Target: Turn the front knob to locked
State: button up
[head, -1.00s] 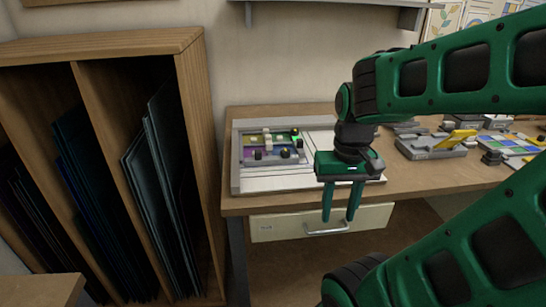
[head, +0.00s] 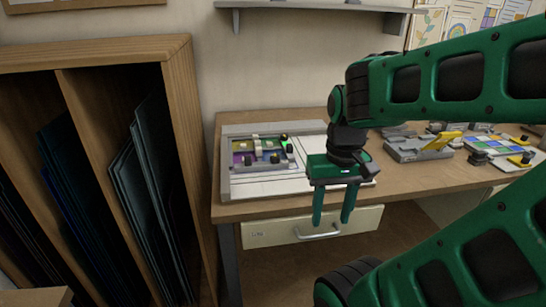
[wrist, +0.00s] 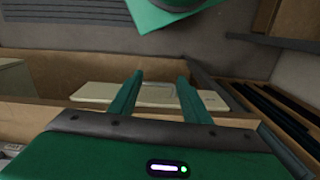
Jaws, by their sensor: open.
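A grey panel fixture (head: 226,180) lies on the left part of the wooden desk. It has a multicoloured inset with several small black knobs. Two knobs are nearest the front edge, a left one (head: 247,160) and a right one (head: 275,158); I cannot tell which is the front knob, and their markings are too small to read. My gripper (head: 332,221) is open and empty, its fingers pointing down in front of the desk edge, right of the panel and apart from it. The fingers also show in the wrist view (wrist: 161,82), with no knob between them.
A drawer (head: 270,232) with a handle sits under the desk, behind my fingertips in the head view. A wooden rack (head: 180,120) with dark sheets stands at left. A grey device with a yellow lever (head: 440,142) and a colour-tile board (head: 492,146) lie at right. A shelf (head: 310,6) hangs above.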

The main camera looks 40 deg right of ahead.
aim_at(275, 156)
jog(key=w+d+r+n+t+y, duration=0.15)
jog(key=w+d+r+n, duration=0.3)
jog(key=w, duration=0.75)
jog(key=w+d+r+n+t+h, duration=0.1)
jog(key=w+d+r+n+t, duration=0.35)
jog(key=w, duration=0.65)
jog(key=shift+n+g+y, duration=0.35)
jog(key=shift+n+g, duration=0.05)
jog(key=shift+g, duration=0.5)
jog(key=x, duration=0.3)
jog(key=a+x, duration=0.1)
jog(key=x, duration=0.2)
jog(key=w+x, duration=0.1)
jog(key=x, duration=0.3)
jog(key=shift+a+r, duration=0.35)
jog(key=c, duration=1)
